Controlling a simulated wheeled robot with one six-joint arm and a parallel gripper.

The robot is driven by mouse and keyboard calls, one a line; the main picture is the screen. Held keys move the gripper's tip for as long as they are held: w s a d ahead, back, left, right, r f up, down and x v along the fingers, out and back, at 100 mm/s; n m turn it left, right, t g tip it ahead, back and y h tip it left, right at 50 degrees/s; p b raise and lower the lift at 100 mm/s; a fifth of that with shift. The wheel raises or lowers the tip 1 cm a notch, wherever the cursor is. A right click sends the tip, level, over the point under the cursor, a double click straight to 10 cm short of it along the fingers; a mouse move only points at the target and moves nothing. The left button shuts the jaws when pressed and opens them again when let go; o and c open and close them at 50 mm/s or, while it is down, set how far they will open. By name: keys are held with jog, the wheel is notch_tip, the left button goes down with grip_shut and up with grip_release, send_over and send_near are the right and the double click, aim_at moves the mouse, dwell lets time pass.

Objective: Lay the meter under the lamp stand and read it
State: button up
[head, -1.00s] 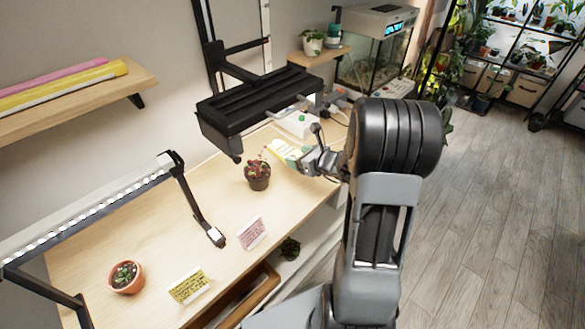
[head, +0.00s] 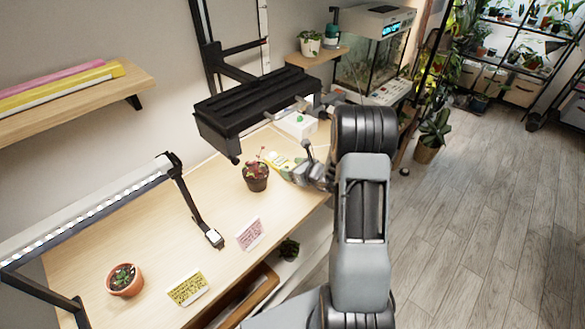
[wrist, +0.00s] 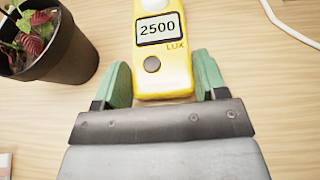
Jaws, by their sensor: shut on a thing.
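The yellow meter (wrist: 165,60) shows in the wrist view with its screen up, reading 2500 LUX. My gripper (wrist: 162,78) has its green fingers shut on the meter's lower end, one on each side. In the head view the meter (head: 277,160) is over the bench beside the dark-potted red plant (head: 256,176), partly hidden by my gripper (head: 298,168). I cannot tell whether it touches the bench. A black slatted lamp head (head: 255,103) on an upright stand hangs behind it. A lit strip lamp on a black stand (head: 200,215) is at the left.
A white box (head: 297,125) is behind the meter. The bench between the strip lamp and the dark pot is clear.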

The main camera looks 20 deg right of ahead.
jog(key=shift+f, duration=0.15)
jog(key=o, duration=1.1)
